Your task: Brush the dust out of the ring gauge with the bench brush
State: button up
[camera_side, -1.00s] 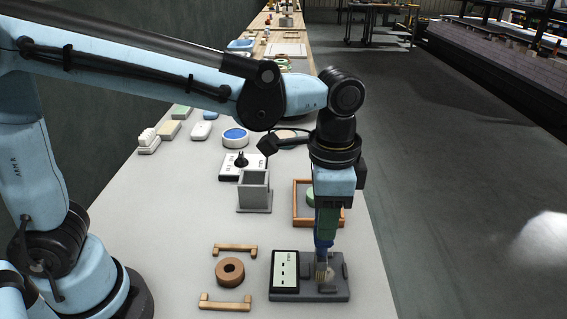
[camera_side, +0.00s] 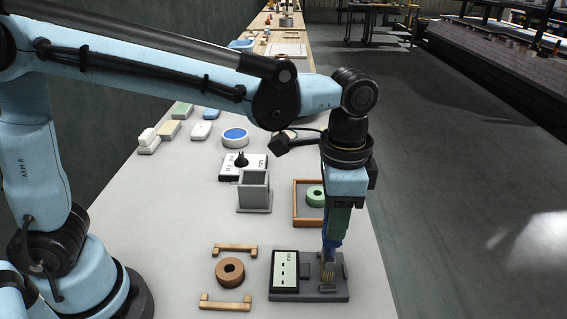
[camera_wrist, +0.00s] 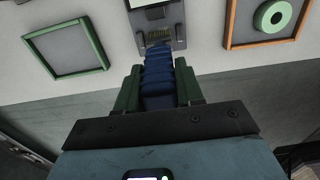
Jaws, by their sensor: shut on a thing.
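My gripper (camera_side: 337,222) is shut on the blue handle of the bench brush (camera_side: 331,242), which is upright with its tan bristles down. The bristles are at the grey fixture plate (camera_side: 300,297), among its small dark blocks; I cannot tell whether they touch it. In the wrist view, the green fingers of my gripper (camera_wrist: 158,85) flank the blue brush handle (camera_wrist: 158,72). A green ring (camera_side: 315,196) lies in a wooden-framed tray. A brown ring (camera_side: 230,271) lies left of the plate. I cannot tell which is the ring gauge. No dust is clearly visible.
A black-edged white panel (camera_side: 284,271) sits on the plate's left part. Wooden handle-like bars (camera_side: 235,249) lie behind and in front of the brown ring. A grey open box (camera_side: 254,192) stands further back. A green-framed tray (camera_wrist: 65,48) shows in the wrist view.

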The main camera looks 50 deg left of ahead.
jog(key=shift+w+d, duration=0.45)
dwell(0.3)
jog(key=shift+s+a, duration=0.45)
dwell(0.3)
jog(key=shift+s+a, duration=0.45)
jog(key=shift+a, duration=0.05)
jog(key=shift+w+d, duration=0.45)
jog(key=shift+d, duration=0.05)
dwell(0.5)
